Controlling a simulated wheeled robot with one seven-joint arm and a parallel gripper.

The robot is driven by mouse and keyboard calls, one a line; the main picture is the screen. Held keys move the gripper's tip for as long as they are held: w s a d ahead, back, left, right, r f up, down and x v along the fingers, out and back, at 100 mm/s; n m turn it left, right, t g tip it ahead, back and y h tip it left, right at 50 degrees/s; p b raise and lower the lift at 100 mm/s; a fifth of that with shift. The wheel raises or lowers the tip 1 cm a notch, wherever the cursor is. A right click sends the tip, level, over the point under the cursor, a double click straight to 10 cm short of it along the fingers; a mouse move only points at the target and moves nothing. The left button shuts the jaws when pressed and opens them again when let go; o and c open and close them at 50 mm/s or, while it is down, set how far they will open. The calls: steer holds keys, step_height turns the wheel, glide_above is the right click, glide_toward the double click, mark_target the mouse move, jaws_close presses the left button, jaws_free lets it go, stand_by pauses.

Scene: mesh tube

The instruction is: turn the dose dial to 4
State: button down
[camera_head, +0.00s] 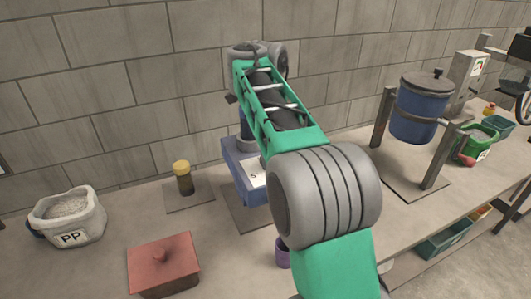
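A blue box-shaped device (238,166) stands on a dark base plate on the bench, at the middle of the head view. A white label with a small dark mark, perhaps a digit, shows on its front. My green and grey arm crosses in front of it and hides its right side. I cannot make out the dose dial or its setting. My gripper is hidden behind my own arm, so its fingers and any contact with the device do not show.
A yellow-capped dark jar (183,178) stands left of the device. A white "PP" tub (68,218) and a red lidded box (163,264) are further left and in front. A purple cup (283,253) is near my arm. A blue lidded vessel (420,108) stands right.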

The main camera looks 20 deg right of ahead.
steer(key=shift+m, duration=0.3)
steer(key=c, duration=1)
jaws_free()
step_height(320, 180, up, 8)
steer(key=p, duration=0.7)
steer(key=shift+f, duration=0.1)
